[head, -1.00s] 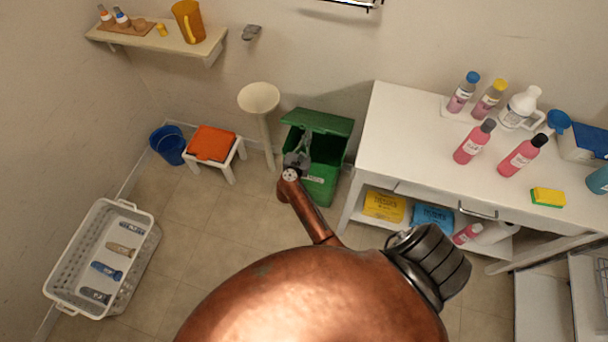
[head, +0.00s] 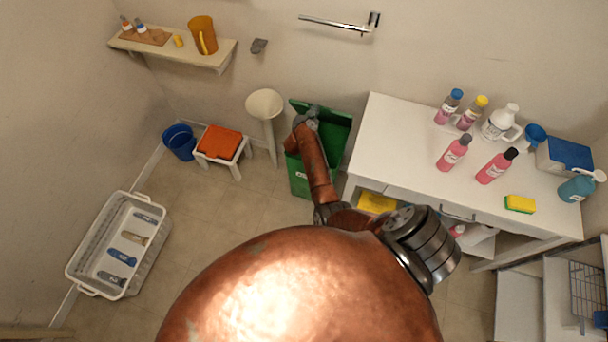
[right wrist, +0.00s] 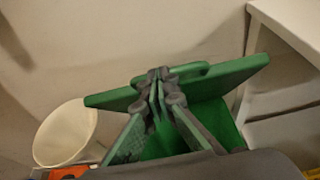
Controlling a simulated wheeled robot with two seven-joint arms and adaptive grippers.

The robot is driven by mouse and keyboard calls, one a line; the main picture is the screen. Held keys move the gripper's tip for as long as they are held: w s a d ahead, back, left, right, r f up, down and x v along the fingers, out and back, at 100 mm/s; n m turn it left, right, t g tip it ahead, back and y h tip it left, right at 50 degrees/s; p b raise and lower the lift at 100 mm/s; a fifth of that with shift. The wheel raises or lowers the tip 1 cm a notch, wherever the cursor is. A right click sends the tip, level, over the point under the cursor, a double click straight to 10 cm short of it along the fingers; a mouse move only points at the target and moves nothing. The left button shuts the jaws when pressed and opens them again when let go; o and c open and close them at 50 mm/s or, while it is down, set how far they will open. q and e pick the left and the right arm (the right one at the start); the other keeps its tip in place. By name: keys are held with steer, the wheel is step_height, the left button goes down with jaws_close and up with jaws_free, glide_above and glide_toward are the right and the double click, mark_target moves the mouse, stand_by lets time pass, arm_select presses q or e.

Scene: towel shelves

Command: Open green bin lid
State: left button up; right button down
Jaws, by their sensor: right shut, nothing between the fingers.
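The green bin (head: 299,184) stands on the floor against the back wall, left of the white table. Its lid (head: 340,118) is raised at the back, and the bin's inside shows below it. In the right wrist view the lid (right wrist: 235,72) stands tilted up behind the fingers, with the open bin (right wrist: 222,125) below. My right gripper (head: 313,114) is shut and empty, with its fingertips at the lid's inner side; whether they touch it I cannot tell. It also shows in the right wrist view (right wrist: 160,76). My arm hides part of the bin. My left gripper is not in view.
A cream pedestal stand (head: 264,104) is close on the bin's left, beside a small white stool (head: 236,160) with an orange top. The white table (head: 400,130) with bottles stands close on the right. A white basket (head: 84,250) sits far left on open floor.

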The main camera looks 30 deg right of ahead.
steer(key=shift+w+d+r+p, duration=0.15)
steer(key=shift+w+d+r, duration=0.3)
steer(key=shift+d, duration=0.15)
steer(key=shift+w+d+r+p, duration=0.15)
steer(key=shift+w+d+r, duration=0.25)
steer(key=shift+d, duration=0.2)
